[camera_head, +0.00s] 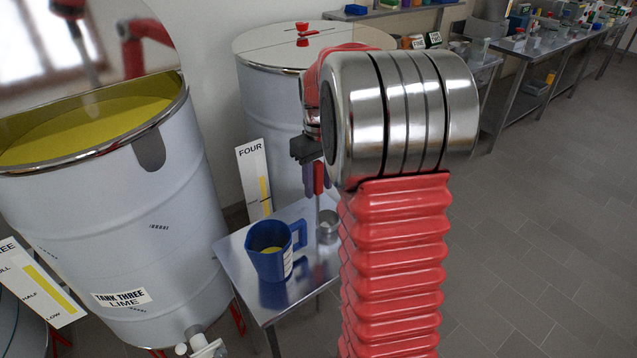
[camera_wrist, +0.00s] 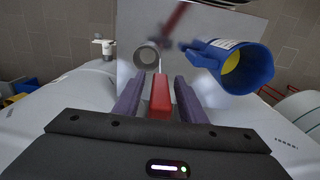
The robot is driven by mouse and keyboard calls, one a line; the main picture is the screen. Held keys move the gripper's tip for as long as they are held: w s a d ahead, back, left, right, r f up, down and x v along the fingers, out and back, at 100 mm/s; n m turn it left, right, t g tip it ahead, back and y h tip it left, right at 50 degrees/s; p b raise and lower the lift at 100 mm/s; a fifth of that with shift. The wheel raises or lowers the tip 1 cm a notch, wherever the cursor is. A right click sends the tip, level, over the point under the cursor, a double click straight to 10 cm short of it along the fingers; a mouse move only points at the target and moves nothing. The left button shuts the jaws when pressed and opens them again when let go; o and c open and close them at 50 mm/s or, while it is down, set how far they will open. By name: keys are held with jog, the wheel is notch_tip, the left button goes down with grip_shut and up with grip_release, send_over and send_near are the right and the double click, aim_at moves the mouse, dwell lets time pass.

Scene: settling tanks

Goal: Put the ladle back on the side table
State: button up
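The ladle has a red handle (camera_wrist: 160,92), a thin metal stem and a round metal cup (camera_head: 328,226). It stands about upright, with its cup at the top of the steel side table (camera_head: 232,262) and seemingly resting on it. The cup also shows in the wrist view (camera_wrist: 147,56). My gripper (camera_wrist: 160,84) has purple fingers on either side of the red handle, with a narrow gap showing on each side, so it looks open around it. In the head view my gripper (camera_head: 317,182) is above the table, partly hidden by my arm.
A blue jug (camera_head: 268,250) with yellow contents stands on the table, left of the cup, close to it. Tank three (camera_head: 120,230), open with yellow liquid, is at left. A lidded tank (camera_head: 270,110) stands behind. Benches line the back right; grey floor there is clear.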

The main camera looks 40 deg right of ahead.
jog(key=shift+r, duration=0.1)
notch_tip(320, 180, up, 11)
jog(key=shift+r, duration=0.55)
dwell(0.6)
jog(key=shift+s+a, duration=0.1)
jog(key=shift+a, duration=0.15)
jog(key=s+a+f+t, duration=0.2)
jog(key=s+a, duration=0.7)
jog(key=a, duration=0.3)
jog(key=s+a+f+t, duration=0.1)
jog(key=s+a+t, duration=0.2)
jog(key=s+a, duration=0.6)
jog(key=a, duration=0.3)
jog(key=shift+s+a+f+t, duration=0.25)
jog(key=shift+s+f+t, duration=0.05)
jog(key=shift+s+f, duration=0.05)
